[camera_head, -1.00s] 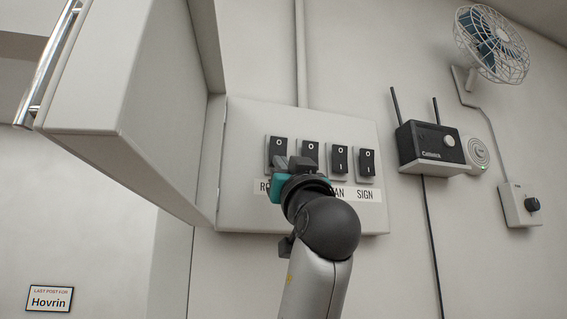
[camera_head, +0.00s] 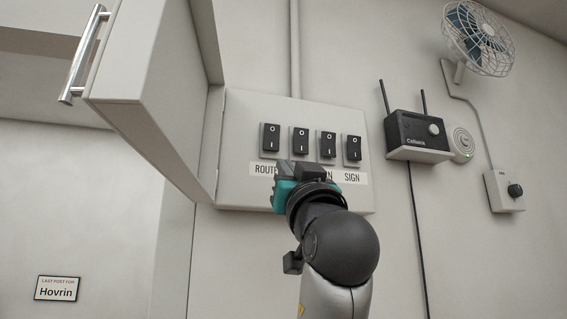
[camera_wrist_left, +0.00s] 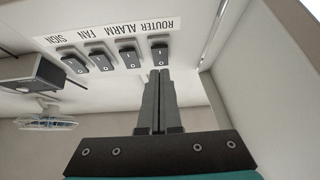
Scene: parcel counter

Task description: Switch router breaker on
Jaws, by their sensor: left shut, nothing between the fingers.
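The white breaker panel (camera_head: 238,125) carries a row of black rocker switches labelled ROUTER, ALARM, FAN and SIGN. The router breaker (camera_head: 270,138) is the leftmost in the head view, with O above I; its tilt is hard to tell. It also shows in the left wrist view (camera_wrist_left: 160,51), just beyond the fingertips, where the labels are upside down. My left gripper (camera_head: 288,166) is shut and empty, in front of the label strip and lower than the switches, hiding the ALARM label and part of others. Contact with the panel cannot be told. My right gripper is out of view.
An open cabinet door (camera_head: 155,75) with a metal handle (camera_head: 84,55) juts out at left. A black router box (camera_head: 418,130) with antennas, a fan (camera_head: 476,38) and a knob box (camera_head: 503,190) are on the wall at right.

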